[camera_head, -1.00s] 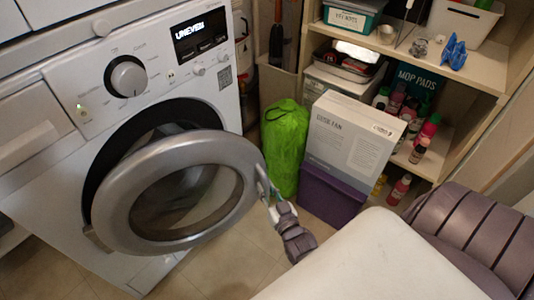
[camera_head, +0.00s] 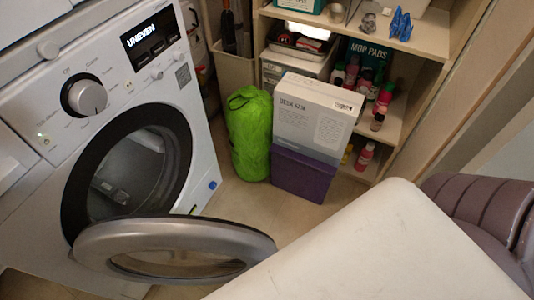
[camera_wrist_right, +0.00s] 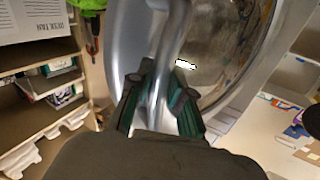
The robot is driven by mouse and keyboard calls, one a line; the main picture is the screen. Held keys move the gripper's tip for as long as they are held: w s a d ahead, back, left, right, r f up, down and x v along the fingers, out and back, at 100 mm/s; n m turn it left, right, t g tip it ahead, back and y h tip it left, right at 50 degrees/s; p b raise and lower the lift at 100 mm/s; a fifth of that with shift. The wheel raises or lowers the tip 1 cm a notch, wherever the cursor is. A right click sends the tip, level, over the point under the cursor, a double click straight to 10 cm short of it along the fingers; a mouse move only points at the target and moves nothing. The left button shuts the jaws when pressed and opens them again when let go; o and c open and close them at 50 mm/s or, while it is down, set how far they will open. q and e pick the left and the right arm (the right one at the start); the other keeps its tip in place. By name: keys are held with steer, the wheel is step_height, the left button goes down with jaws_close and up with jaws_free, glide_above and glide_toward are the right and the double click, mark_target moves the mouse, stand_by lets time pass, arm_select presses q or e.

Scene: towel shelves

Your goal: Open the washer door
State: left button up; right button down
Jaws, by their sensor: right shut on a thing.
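The white washer (camera_head: 130,70) stands at the left in the head view. Its round door (camera_head: 100,240) is swung wide open toward me, and the dark drum opening (camera_head: 135,170) shows behind it. In the right wrist view my right gripper (camera_wrist_right: 160,95) is shut on the silver door handle (camera_wrist_right: 172,45), with the door's rim and glass (camera_wrist_right: 220,45) beyond it. In the head view my right gripper is hidden behind my white arm link. My left gripper is not in view.
Tiled floor (camera_head: 240,203) between washer and bin is clear.

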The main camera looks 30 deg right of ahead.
steer(key=shift+s+a+r, duration=0.1)
steer(key=shift+s+a, duration=0.15)
steer(key=shift+s, duration=0.3)
steer(key=c, duration=1.1)
jaws_free()
steer(key=shift+o, duration=0.2)
step_height(320, 180, up, 10)
